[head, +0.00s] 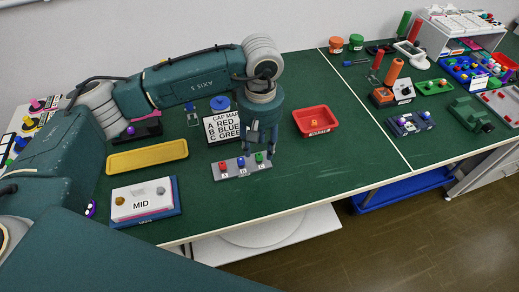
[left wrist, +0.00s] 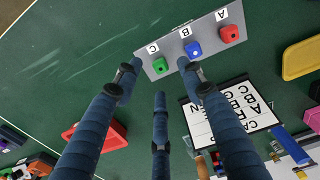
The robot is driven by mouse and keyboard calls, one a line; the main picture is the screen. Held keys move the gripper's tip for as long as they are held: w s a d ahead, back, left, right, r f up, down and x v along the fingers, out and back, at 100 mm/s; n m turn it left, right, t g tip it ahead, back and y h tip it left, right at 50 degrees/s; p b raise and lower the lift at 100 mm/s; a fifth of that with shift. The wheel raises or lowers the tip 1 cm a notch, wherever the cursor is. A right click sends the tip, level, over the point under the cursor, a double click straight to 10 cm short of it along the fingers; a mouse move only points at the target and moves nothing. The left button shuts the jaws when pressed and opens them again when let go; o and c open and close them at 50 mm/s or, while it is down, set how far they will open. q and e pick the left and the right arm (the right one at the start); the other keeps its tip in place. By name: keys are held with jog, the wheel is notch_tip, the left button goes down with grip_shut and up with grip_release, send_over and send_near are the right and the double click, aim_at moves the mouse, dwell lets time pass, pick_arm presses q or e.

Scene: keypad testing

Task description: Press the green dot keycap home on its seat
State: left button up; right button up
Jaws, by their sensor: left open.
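A grey strip (head: 228,170) lies on the green table with red, blue and green keycaps in a row, lettered A, B and C. The green keycap (head: 259,157) is on the C end, and it also shows in the left wrist view (left wrist: 159,65). The blue keycap (left wrist: 193,50) is in the middle and the red keycap (left wrist: 229,34) at the A end. I cannot tell how deep the green keycap sits. My left gripper (head: 261,146) points down near the green end, its fingers spread and empty; in the left wrist view the keycap appears between two fingertips. My right gripper is not in view.
A cap map sign (head: 222,127) stands behind the strip. A red tray (head: 316,121) with an orange piece is to the right. A yellow tray (head: 147,158) and a white box (head: 141,199) marked MID are to the left.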

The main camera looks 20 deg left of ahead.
aim_at(260, 156)
pick_arm(q)
jog(key=shift+s+r, duration=0.1)
jog(key=shift+r, duration=2.5)
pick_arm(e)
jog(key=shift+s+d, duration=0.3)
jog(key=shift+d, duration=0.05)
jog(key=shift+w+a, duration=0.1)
